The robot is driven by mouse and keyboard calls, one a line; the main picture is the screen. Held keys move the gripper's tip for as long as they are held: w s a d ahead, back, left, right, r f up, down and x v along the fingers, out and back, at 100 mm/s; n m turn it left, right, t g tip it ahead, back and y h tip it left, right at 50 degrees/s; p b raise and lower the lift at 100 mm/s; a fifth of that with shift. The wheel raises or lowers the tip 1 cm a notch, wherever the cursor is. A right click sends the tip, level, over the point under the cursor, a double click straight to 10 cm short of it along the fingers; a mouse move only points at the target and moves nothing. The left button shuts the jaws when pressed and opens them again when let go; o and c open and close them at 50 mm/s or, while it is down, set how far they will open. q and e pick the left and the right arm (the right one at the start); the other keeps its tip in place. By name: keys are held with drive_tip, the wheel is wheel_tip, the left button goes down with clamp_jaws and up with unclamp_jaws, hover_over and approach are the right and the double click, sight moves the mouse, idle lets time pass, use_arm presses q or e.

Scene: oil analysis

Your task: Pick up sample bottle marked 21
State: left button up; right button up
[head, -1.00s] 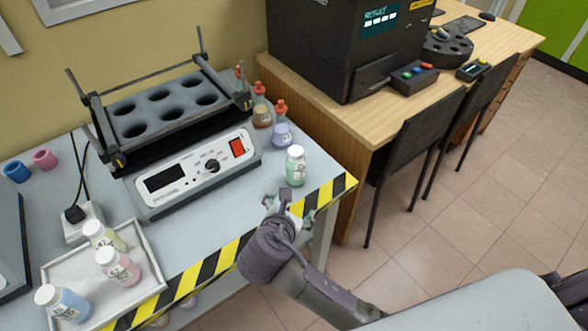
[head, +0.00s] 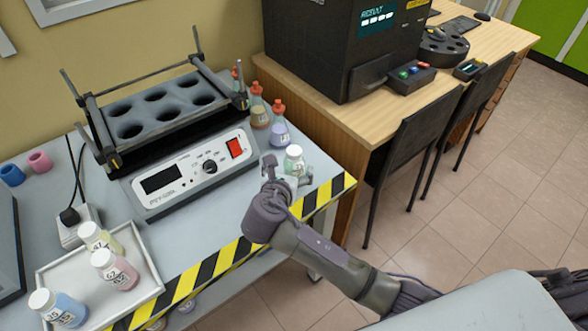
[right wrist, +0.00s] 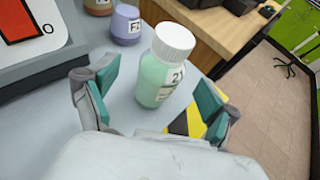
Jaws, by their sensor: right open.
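The sample bottle marked 21 (right wrist: 160,72) is pale green with a white cap and stands upright on the grey table. Its cap and upper body show in the head view (head: 294,158); its lower part is partly hidden by my right gripper. My right gripper (head: 287,173) is open at the bottle's near side. In the right wrist view its two teal-padded fingers (right wrist: 158,97) are spread to the left and right of the bottle, with gaps on both sides. My left gripper is not in view.
A shaker (head: 193,170) with a rack of round holes stands left of the bottle. Red-capped flasks (head: 279,130) stand just behind it. A white tray (head: 146,283) holds three bottles at front left.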

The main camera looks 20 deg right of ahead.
sight(292, 166)
drive_tip(key=x, duration=0.4)
drive_tip(key=shift+s+d+f, duration=0.1)
drive_tip(key=c, duration=1.3)
drive_tip(key=shift+c, duration=0.6)
drive_tip(key=shift+r, duration=0.2)
